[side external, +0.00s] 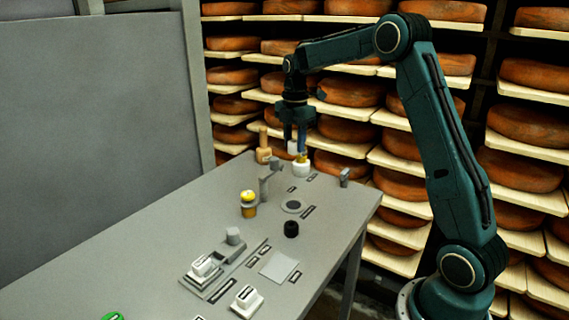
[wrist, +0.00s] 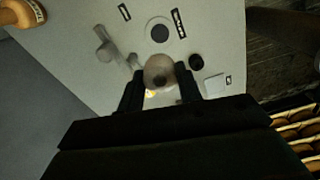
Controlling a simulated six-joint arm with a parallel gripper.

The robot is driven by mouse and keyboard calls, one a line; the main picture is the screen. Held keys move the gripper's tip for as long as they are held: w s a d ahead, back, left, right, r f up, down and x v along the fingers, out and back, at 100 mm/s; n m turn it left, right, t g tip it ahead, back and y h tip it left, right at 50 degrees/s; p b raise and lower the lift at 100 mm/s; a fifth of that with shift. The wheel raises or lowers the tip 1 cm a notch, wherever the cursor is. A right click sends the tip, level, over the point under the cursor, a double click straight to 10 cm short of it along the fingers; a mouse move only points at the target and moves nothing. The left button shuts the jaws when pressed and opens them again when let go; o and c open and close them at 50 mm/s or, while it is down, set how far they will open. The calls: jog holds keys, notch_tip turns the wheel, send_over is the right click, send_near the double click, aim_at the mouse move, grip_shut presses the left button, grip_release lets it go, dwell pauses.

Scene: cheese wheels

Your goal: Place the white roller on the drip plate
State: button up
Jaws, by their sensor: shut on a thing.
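My gripper (side external: 297,138) is shut on the white roller, above the far end of the grey table. In the wrist view the roller (wrist: 159,70) is a round pale piece with a dark centre, between the two dark fingers. In the side view only a small white part of it (side external: 293,147) shows between the fingers. A flat pale square plate (side external: 279,267) lies on the table nearer the camera, and a dark round disc in a pale ring (side external: 293,206) lies closer to my gripper. I cannot tell which is the drip plate.
A white pot (side external: 301,169) with something blue and yellow in it stands just below my gripper. A wooden piece (side external: 263,147), a grey post (side external: 265,185), a yellow jar (side external: 248,204) and a black knob (side external: 291,229) stand nearby. Cheese shelves (side external: 345,120) line the back.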

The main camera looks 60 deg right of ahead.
notch_tip(320, 180, down, 18)
jog(key=shift+r, duration=0.1)
dwell(0.8)
jog(key=o, duration=1)
notch_tip(320, 180, up, 12)
dwell(0.5)
dwell(0.5)
